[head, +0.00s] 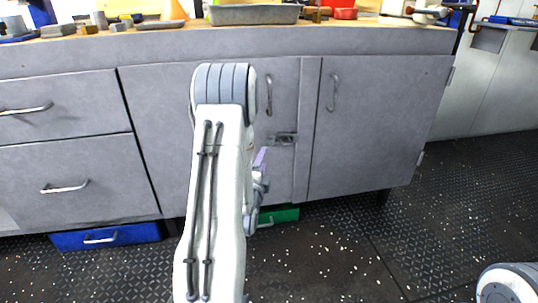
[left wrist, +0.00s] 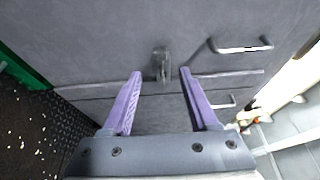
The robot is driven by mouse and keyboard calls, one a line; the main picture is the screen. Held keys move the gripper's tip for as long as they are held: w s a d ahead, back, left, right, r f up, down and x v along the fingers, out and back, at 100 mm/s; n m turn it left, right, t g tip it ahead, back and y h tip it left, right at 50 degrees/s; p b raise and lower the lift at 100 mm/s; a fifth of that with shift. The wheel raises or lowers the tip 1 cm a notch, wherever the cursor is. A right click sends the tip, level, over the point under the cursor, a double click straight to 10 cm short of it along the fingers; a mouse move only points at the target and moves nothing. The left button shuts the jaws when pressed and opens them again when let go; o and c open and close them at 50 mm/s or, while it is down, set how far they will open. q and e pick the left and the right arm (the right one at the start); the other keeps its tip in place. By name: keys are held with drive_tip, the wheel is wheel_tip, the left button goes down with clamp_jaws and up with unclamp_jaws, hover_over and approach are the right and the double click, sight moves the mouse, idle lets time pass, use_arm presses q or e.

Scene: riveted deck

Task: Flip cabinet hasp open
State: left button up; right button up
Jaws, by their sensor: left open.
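The grey metal hasp (head: 283,138) is mounted on the grey cabinet (head: 385,130), below the handle of the left door, beside the seam between the doors. It lies close to the cabinet face; its exact position is too small to tell. In the left wrist view the hasp (left wrist: 161,65) shows ahead, between and just beyond the fingertips. My left gripper (head: 262,160) is open and empty, its purple fingers apart and partly hidden by my arm in the head view. The fingers also show in the left wrist view (left wrist: 160,76). My right gripper is out of view.
Door handles (head: 268,95) and (head: 334,92) stick out above the hasp. A green drawer or box (head: 280,215) and a blue one (head: 105,237) sit low under the cabinet. The worktop holds a grey tray (head: 254,14) and tools. The deck at right is clear.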

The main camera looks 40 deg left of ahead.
sight(269, 144)
use_arm(q)
drive_tip(key=b+x, duration=0.2)
drive_tip(key=x, duration=0.6)
drive_tip(key=shift+w+a+b, duration=0.1)
drive_tip(key=shift+w+b, duration=0.15)
drive_tip(key=shift+b, duration=0.1)
drive_tip(key=shift+w+a, duration=0.35)
drive_tip(key=shift+w, duration=0.3)
clamp_jaws()
idle(0.4)
